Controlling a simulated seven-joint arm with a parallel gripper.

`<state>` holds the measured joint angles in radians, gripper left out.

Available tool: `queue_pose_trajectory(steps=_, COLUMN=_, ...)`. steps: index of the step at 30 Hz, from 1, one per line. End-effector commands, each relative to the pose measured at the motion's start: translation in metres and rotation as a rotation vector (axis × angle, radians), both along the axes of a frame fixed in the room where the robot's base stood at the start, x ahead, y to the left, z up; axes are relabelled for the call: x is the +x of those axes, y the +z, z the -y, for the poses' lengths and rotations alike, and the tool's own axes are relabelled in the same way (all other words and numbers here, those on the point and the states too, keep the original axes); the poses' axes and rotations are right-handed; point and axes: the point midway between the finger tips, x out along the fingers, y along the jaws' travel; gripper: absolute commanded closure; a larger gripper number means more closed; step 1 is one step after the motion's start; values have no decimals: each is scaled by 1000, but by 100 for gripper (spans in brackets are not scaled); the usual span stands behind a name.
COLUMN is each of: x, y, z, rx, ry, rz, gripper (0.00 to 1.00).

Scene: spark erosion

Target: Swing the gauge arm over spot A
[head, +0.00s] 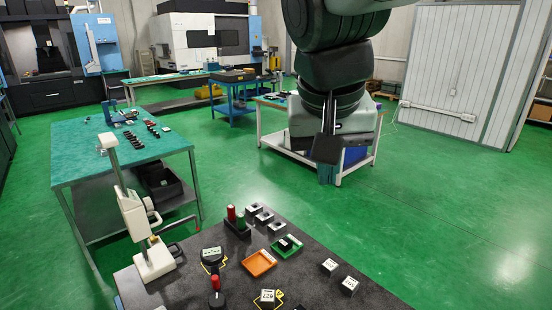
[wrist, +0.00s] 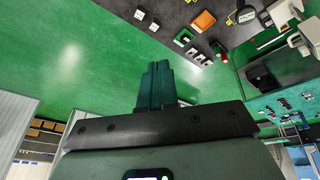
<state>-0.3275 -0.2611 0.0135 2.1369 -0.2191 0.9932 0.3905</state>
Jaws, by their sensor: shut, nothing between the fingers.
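A gauge with a round black head and small display (head: 212,254) is at the front left of the dark table, beside yellow floor-of-table markings (head: 222,264). A red knob on a black post (head: 215,284) stands just in front of it; they look like parts of the gauge arm. More yellow marking (head: 279,294) lies around a labelled metal block (head: 267,297). I cannot read which marking is spot A. My gripper (head: 327,174) hangs beyond the table, well apart from the gauge, shut and empty. Its closed fingers (wrist: 155,86) also show in the wrist view.
A white press-like stand (head: 150,255) rises at the table's left. An orange tray (head: 259,263), a green tray (head: 287,246), a red-handled tool in a holder (head: 235,219) and several metal blocks (head: 339,275) occupy the table. The right front table surface is fairly clear.

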Motion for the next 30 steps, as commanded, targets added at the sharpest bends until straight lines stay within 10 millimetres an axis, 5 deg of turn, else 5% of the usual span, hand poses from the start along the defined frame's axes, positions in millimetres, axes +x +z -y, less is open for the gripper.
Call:
queue_pose_trajectory(steps=6, x=54, y=-22, z=-70, rx=-83, ry=2, rz=-42, gripper=100)
queue_pose_trajectory(steps=15, x=98, y=-80, z=-185, rx=-201, ry=-6, rz=-26, gripper=100)
queue_pose_trajectory(steps=24, x=94, y=-169, z=-306, rx=-299, ry=-10, rz=61, gripper=100)
queue_pose_trajectory(steps=30, x=77, y=-220, z=-358, rx=-333, ry=-12, rz=127, gripper=100)
